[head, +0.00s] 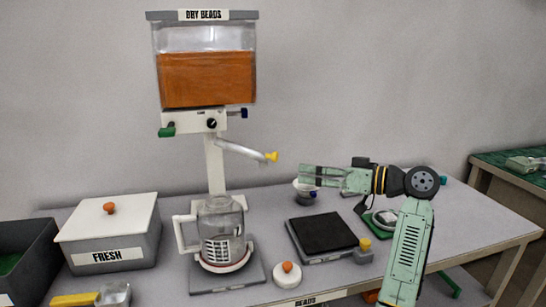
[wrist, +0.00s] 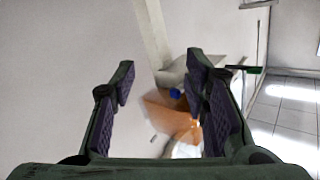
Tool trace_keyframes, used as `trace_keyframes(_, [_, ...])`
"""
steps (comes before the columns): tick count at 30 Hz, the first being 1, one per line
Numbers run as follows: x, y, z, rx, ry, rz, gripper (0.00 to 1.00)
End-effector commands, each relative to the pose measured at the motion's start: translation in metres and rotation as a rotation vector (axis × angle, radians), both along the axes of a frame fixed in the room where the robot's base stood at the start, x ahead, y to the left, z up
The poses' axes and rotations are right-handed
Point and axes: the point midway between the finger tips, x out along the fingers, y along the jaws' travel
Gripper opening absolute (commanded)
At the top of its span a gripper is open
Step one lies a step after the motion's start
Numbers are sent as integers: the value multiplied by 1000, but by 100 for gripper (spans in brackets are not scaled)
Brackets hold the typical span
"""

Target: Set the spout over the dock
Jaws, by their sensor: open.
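The spout (head: 242,150) is a pale metal tube with a yellow tip. It slopes down to the right from the dispenser (head: 207,75), a clear bin of orange beads labelled "DRY BEADS". The spout's tip points away from the glass jar (head: 221,232), to its upper right. The jar stands on a grey base (head: 228,279), which I take for the dock, though I cannot be sure. My gripper (head: 302,175) is to the right of the spout's yellow tip and a little lower, apart from it. Its fingers are open and empty in the wrist view (wrist: 163,80).
A black-topped scale (head: 322,234), small bowl (head: 305,192) and white lid with orange knob (head: 287,275) are on the table right of the jar. A white-lidded box (head: 110,230) marked "FRESH" is at left. The wrist view shows a blurred brown box-like shape (wrist: 168,113).

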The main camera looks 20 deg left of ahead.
Motion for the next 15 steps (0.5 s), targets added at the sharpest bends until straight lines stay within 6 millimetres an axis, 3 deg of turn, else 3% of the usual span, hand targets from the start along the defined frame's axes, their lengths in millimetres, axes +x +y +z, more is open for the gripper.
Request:
trace_keyframes(3, [-15,-9,29,55,-32,125,41])
trace_keyframes(8, [-25,-11,43,87,-50,187,41])
trace_keyframes(15, [-28,24,45,86,-49,191,41])
